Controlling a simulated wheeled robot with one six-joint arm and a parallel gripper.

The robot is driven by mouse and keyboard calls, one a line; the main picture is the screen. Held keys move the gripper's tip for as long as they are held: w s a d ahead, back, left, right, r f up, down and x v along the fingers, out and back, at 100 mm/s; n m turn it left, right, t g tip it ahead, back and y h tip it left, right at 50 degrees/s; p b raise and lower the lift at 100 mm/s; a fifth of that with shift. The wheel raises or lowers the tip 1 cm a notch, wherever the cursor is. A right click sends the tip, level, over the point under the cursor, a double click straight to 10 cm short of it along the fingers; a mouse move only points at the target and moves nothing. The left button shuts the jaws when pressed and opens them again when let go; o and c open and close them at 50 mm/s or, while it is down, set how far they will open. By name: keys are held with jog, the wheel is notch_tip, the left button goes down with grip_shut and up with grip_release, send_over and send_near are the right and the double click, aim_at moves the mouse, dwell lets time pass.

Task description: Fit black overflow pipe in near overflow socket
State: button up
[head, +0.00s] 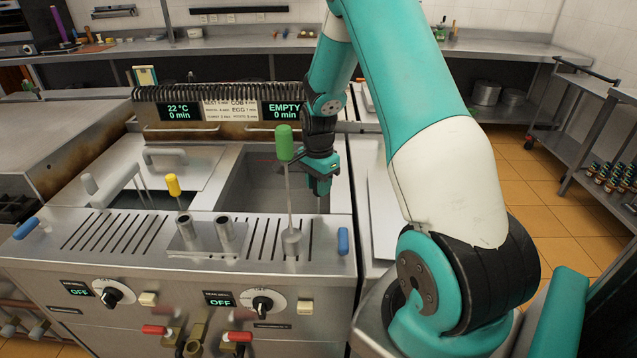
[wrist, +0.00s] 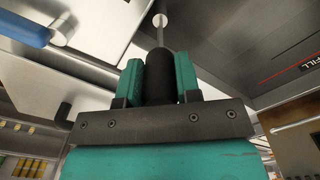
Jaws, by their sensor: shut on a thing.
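My gripper (head: 320,186) hangs over the right basin (head: 262,190) of the steel cooker. In the wrist view its two teal fingers (wrist: 160,80) are shut on the black grip of the overflow pipe (wrist: 160,78). A thin rod runs from the grip to a small pale round piece at the top of that view; I cannot tell whether this is the pipe's end or something beyond it. In the head view the grip is mostly hidden by my gripper, and a short length of rod shows below it. I cannot make out the near overflow socket.
A green-handled rod (head: 285,142) stands upright on the slatted front deck, just left of my gripper. A lid (head: 160,165) lies at the left basin. Blue handles (head: 343,241) flank the deck.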

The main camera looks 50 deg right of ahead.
jog(key=shift+f+b, duration=0.3)
jog(key=shift+f, duration=0.3)
jog(key=o, duration=1)
jog(key=shift+r, duration=0.1)
notch_tip(320, 180, up, 17)
jog(key=b, duration=0.2)
jog(key=shift+r, duration=0.15)
